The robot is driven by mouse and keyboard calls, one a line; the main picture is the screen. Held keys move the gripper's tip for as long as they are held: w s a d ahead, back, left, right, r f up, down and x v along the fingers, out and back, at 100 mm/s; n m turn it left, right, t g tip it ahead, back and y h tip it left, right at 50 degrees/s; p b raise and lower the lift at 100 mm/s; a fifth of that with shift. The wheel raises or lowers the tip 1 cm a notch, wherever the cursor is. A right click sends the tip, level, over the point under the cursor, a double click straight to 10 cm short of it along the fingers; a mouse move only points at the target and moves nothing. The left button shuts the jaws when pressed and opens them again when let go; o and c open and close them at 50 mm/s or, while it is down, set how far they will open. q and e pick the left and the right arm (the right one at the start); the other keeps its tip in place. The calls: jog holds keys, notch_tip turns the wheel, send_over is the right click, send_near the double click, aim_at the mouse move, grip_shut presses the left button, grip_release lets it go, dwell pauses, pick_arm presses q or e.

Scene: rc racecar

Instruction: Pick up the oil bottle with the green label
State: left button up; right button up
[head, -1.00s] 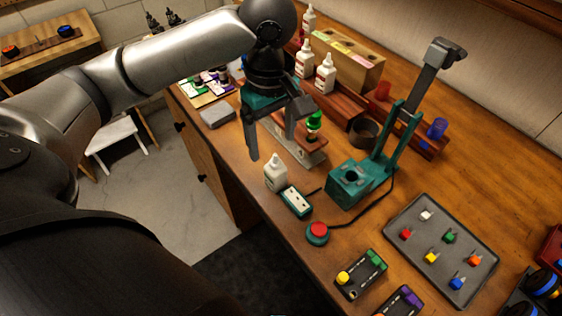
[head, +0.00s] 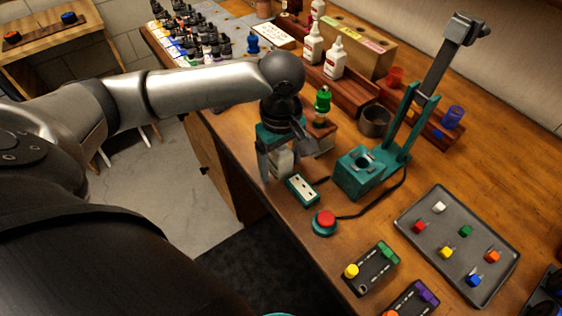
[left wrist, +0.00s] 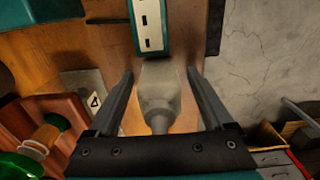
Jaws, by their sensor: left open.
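A small white bottle (head: 285,163) stands on the workbench, partly hidden by my left gripper (head: 281,172). In the left wrist view this bottle (left wrist: 158,95) is between the two open fingers of the left gripper (left wrist: 160,82), with a gap visible on each side. No green label can be made out on it. More white bottles (head: 313,45) (head: 334,58) stand in the wooden rack at the back, their label colours too small to tell.
A teal-edged switch box (head: 303,190) lies close to the bottle. A teal stand (head: 362,172), a red button (head: 324,222), a green-topped item (head: 322,100) and a grey tray (head: 418,258) are nearby. A wooden box (head: 356,48) with coloured labels stands at the back.

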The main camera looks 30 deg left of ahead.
pick_arm(q)
grip_shut()
dwell(0.7)
